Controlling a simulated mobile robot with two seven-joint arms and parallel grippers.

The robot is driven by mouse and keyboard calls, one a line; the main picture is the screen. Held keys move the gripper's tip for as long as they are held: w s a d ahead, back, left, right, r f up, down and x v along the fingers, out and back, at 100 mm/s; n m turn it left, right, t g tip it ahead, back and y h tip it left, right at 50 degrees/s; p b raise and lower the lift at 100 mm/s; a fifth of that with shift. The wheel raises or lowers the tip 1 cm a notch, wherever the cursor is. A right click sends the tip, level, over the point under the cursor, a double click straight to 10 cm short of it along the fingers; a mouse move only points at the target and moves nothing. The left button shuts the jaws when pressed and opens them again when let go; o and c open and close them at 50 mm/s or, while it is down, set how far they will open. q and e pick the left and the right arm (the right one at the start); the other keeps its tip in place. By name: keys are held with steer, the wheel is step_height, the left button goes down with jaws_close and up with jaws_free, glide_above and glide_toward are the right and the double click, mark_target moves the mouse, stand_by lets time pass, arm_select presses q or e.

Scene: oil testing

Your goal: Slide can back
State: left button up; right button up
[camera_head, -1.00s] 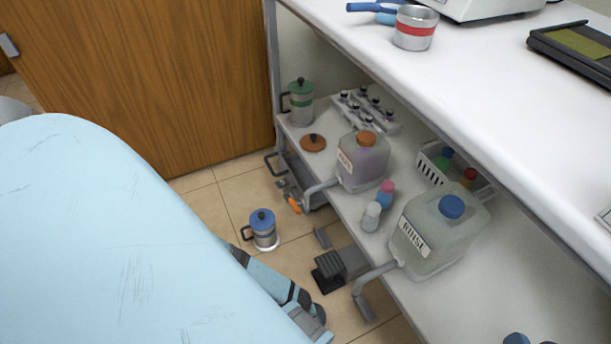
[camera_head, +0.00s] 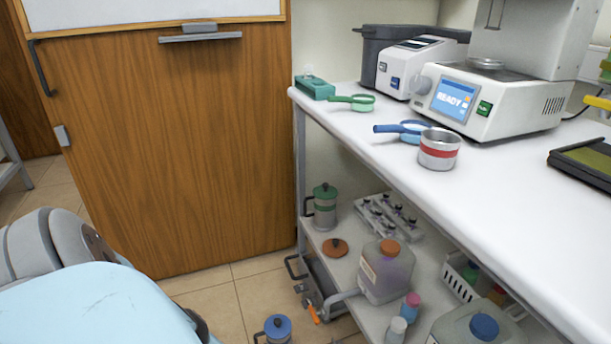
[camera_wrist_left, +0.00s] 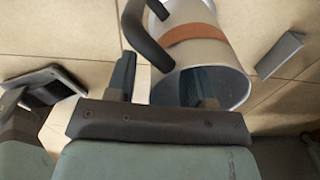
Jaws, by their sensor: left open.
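In the left wrist view, a grey metal can (camera_wrist_left: 202,52) with a brown band and a dark curved handle (camera_wrist_left: 143,35) shows above the floor tiles. My left gripper (camera_wrist_left: 163,85) is open right at it. The handle lies between the fingers as seen here, and the right finger overlaps the can's round end; I cannot tell if they touch. In the head view, a green-lidded can (camera_head: 322,207) stands on the lower shelf and a blue-lidded can (camera_head: 277,330) on the floor, cut off below. A silver can with a red band (camera_head: 439,150) stands on the bench top. My right gripper is not in view.
The lower shelf (camera_head: 352,268) holds a brown lid (camera_head: 335,248), a vial rack (camera_head: 390,217), and a jug with an orange cap (camera_head: 386,275). Uprights and the bench edge (camera_head: 420,205) bound it. A wooden cabinet (camera_head: 165,150) stands behind. A dark pedal-like object (camera_wrist_left: 42,85) lies at wrist-view left.

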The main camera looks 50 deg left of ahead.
arm_select(q)
step_height(320, 180, up, 14)
steer(key=p, duration=0.7)
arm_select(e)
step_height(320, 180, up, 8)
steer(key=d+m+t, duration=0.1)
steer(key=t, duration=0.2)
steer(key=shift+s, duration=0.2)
arm_select(q)
steer(key=shift+f, duration=0.15)
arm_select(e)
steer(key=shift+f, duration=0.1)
